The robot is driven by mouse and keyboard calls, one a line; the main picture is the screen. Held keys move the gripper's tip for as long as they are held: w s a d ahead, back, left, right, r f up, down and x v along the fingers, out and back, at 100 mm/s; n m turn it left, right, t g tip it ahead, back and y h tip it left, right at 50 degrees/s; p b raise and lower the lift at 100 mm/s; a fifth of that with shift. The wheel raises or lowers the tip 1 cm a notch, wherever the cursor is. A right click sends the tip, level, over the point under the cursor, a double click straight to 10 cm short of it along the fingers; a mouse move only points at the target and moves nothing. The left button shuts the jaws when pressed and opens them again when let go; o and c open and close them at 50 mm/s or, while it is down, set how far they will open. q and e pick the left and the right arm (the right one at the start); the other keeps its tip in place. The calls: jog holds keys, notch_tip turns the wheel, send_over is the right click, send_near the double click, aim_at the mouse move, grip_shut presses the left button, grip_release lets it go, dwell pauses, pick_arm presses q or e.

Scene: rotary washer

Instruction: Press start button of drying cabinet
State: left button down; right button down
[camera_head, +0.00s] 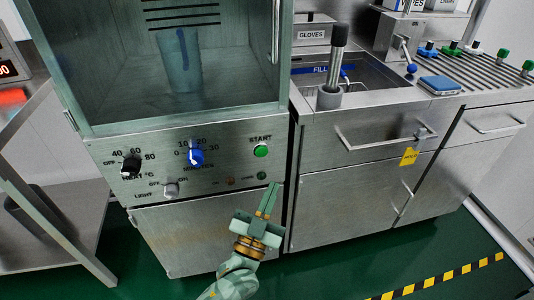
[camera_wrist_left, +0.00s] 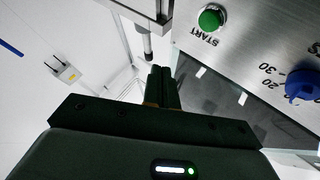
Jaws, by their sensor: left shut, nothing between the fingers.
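The drying cabinet (camera_head: 215,230) is a steel unit with a glass door and a front panel. Its green START button (camera_head: 261,151) sits at the panel's right end, under the START label. The button also shows in the left wrist view (camera_wrist_left: 211,18), at the top. My left gripper (camera_head: 269,190) is shut and empty, in front of the cabinet, below the button and apart from it in the picture. Its closed fingers show in the left wrist view (camera_wrist_left: 161,75), below and left of the button. My right gripper is not in view.
The panel also carries a blue timer knob (camera_head: 196,157), a black temperature knob (camera_head: 131,165), a light switch (camera_head: 171,189) and small lamps. The glass door's handle (camera_head: 275,30) stands out above the button. A sink counter (camera_head: 340,115) adjoins on the right.

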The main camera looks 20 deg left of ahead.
aim_at(262, 152)
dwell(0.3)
